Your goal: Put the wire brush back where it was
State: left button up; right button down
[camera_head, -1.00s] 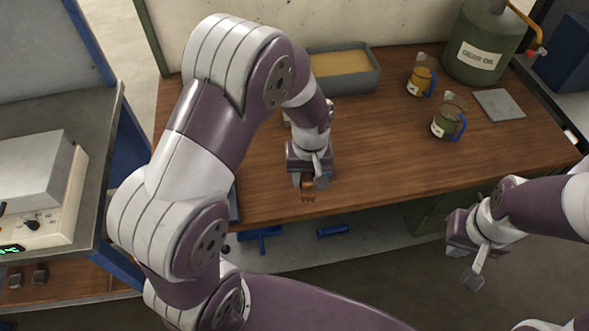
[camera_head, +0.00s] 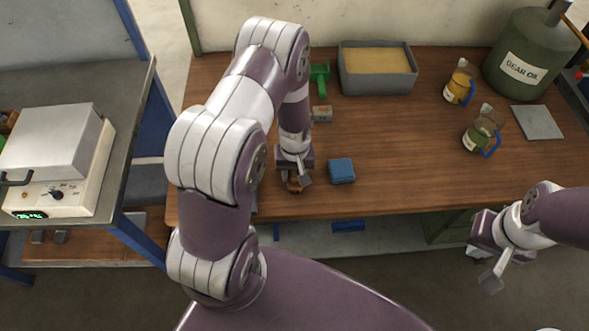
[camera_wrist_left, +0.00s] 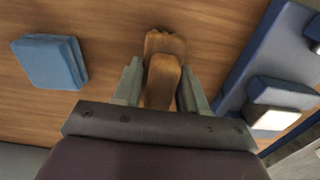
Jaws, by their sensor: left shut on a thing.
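The wire brush (camera_wrist_left: 163,78) shows as a brown wooden piece between the two fingers of my left gripper (camera_wrist_left: 158,90) in the left wrist view. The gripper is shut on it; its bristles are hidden. In the head view my left gripper (camera_head: 294,176) is over the front part of the wooden bench (camera_head: 400,185), with the brush (camera_head: 293,187) under its fingers. I cannot tell whether the brush touches the bench. My right gripper (camera_head: 488,258) hangs empty in front of the bench at the right; its finger gap is unclear.
A blue block (camera_head: 342,171) lies right of my left gripper. A blue tray (camera_wrist_left: 238,85) lies on its other side. Behind are a green-handled tool (camera_head: 320,76), a small box (camera_head: 322,114) and a grey bin (camera_head: 378,84). A furnace (camera_head: 55,165) is left.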

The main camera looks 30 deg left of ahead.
pick_arm(q)
jog(key=shift+w+d+f, duration=0.1)
jog(key=shift+w+f, duration=0.05)
jog(key=shift+f, duration=0.1)
jog(key=o, duration=1)
jog(key=shift+r, duration=0.1)
